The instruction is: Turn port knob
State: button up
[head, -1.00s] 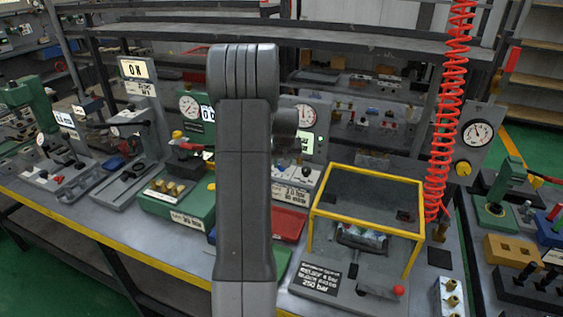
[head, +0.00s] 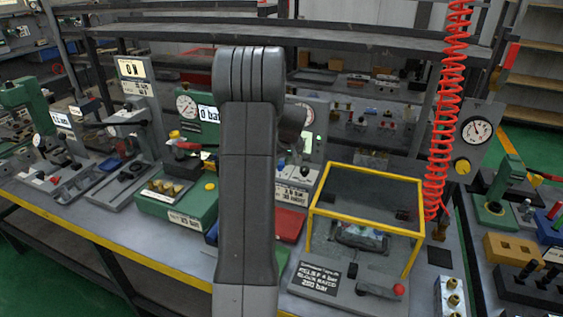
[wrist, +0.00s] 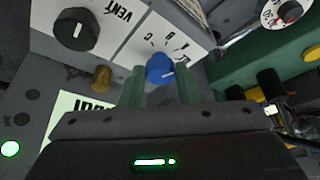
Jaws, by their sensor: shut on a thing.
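A blue knob (wrist: 160,68) with a white pointer line sits on a white panel (wrist: 150,45) lettered A, B and C in the wrist view. My gripper (wrist: 160,74) has its two green fingers on either side of the knob and is shut on it. The pointer line points toward the right side of the picture. In the head view my own arm covers the middle, and the gripper is hidden behind it.
A black knob (wrist: 76,29) marked VENT is up and left of the blue knob. A brass fitting (wrist: 102,77) is close to the left finger. In the head view, a yellow-framed guard box (head: 366,169) and a red coiled hose (head: 447,130) stand to the right.

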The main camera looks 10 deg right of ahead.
jog(key=o, duration=1)
jog(key=b+v, duration=0.1)
jog(key=v, duration=1.3)
jog(key=shift+w, duration=0.15)
jog(key=p+x, duration=0.1)
jog(key=x, duration=1.3)
